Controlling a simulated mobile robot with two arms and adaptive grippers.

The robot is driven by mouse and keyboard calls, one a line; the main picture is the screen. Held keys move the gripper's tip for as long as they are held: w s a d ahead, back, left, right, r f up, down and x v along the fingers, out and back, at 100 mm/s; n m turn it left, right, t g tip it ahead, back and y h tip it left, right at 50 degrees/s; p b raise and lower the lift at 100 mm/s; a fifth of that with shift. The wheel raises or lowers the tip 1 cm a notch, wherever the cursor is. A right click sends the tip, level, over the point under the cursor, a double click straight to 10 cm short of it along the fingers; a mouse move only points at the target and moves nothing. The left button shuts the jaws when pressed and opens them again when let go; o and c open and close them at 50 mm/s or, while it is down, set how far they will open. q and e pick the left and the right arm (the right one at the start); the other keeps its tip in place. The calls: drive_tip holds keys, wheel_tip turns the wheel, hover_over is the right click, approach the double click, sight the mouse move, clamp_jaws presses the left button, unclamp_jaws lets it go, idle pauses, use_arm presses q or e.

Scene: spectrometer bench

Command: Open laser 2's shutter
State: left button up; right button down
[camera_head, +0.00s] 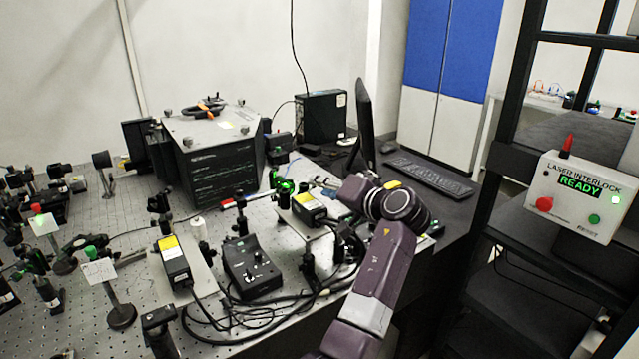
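Two black laser boxes with yellow labels are on the perforated optical table (110,210). One laser (176,262) is at the front left on a light plate. The other laser (309,208) is farther back on a similar plate, with a green glow (287,187) at its far end. I cannot read which one is laser 2, nor make out its shutter clearly.
A black control box (252,268) sits between the lasers, with loose cables around it. A large dark enclosure (218,155) stands behind. Optics posts crowd the left. A monitor (363,125) and keyboard (428,171) are at the back right. The laser interlock panel (580,197) reads READY.

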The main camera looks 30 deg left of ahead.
use_arm(q)
drive_tip(key=shift+x, duration=0.95)
drive_tip(key=shift+c, duration=0.7)
drive_tip(key=c, duration=0.5)
clamp_jaws()
drive_tip(key=shift+w+d+f+m+g+p, duration=0.15)
drive_tip(key=shift+f+m+p, duration=0.1)
drive_tip(key=shift+m+p, duration=0.2)
drive_tip(key=shift+w+a+f+m+g+p, duration=0.1)
drive_tip(key=shift+w+f+m+g+p, duration=0.15)
drive_tip(key=shift+m, duration=0.3)
use_arm(e)
drive_tip(key=shift+w+a+r, duration=0.15)
drive_tip(key=shift+a+r, duration=0.5)
drive_tip(key=shift+r, duration=0.25)
use_arm(q)
drive_tip(key=shift+s+d, duration=0.1)
